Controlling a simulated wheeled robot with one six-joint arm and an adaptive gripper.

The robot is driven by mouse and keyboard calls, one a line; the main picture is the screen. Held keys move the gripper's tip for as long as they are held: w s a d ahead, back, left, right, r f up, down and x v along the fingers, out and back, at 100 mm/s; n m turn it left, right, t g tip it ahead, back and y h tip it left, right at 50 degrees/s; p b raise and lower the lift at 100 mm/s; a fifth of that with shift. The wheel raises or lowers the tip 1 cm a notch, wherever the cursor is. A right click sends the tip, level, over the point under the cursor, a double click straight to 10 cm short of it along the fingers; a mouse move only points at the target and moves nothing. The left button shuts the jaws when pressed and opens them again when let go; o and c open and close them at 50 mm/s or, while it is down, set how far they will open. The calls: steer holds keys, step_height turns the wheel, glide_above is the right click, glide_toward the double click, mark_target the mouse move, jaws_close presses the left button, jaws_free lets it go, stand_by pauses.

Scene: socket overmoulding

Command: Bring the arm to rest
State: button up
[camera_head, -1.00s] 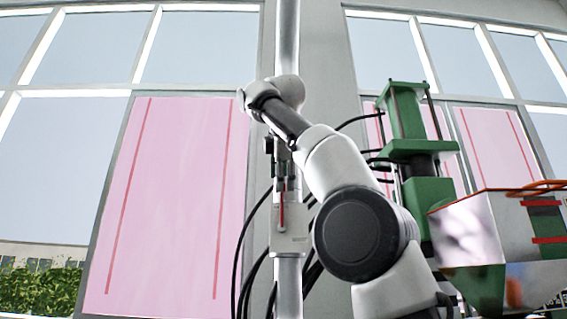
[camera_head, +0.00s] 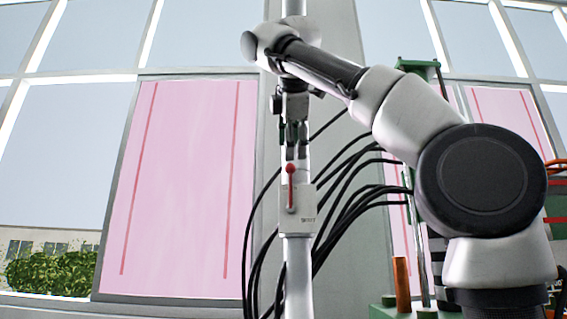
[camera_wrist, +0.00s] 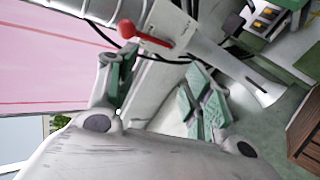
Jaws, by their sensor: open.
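My gripper (camera_head: 293,140) hangs pointing down from my raised arm in the head view, in front of the pale vertical post (camera_head: 299,250). In the wrist view my gripper (camera_wrist: 160,85) has its two green-padded fingers spread apart with nothing between them. A red-knobbed lever (camera_head: 291,178) on a grey box (camera_head: 299,212) on the post shows just below the fingertips in the head view. The red knob (camera_wrist: 127,29) also shows beyond the fingers in the wrist view. I cannot tell how far the fingers are from it in depth.
Several black cables (camera_head: 345,205) loop from the post toward the machine at right. The green machine (camera_head: 418,66) is mostly hidden behind my arm. A pink panel (camera_head: 180,190) stands at left, with free space before it. A brown slatted thing (camera_wrist: 306,135) shows at right in the wrist view.

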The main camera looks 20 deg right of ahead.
steer(key=w+a+f+m+y, duration=0.25)
steer(key=w+a+f, duration=0.25)
steer(key=a+f, duration=0.3)
step_height(320, 180, down, 17)
steer(key=d+m+g+y, duration=0.1)
steer(key=m+g, duration=0.2)
steer(key=s+d+f+m+g, duration=0.1)
steer(key=s+d+f+m, duration=0.3)
steer(key=f, duration=0.6)
steer(key=s+d+f+m+g, duration=0.2)
steer(key=s+d+f, duration=0.4)
steer(key=f, duration=0.3)
steer(key=s+d+f+m, duration=0.5)
steer(key=s+d+f, duration=0.5)
steer(key=s+f, duration=0.1)
steer(key=shift+s+d, duration=0.15)
steer(key=shift+s, duration=0.35)
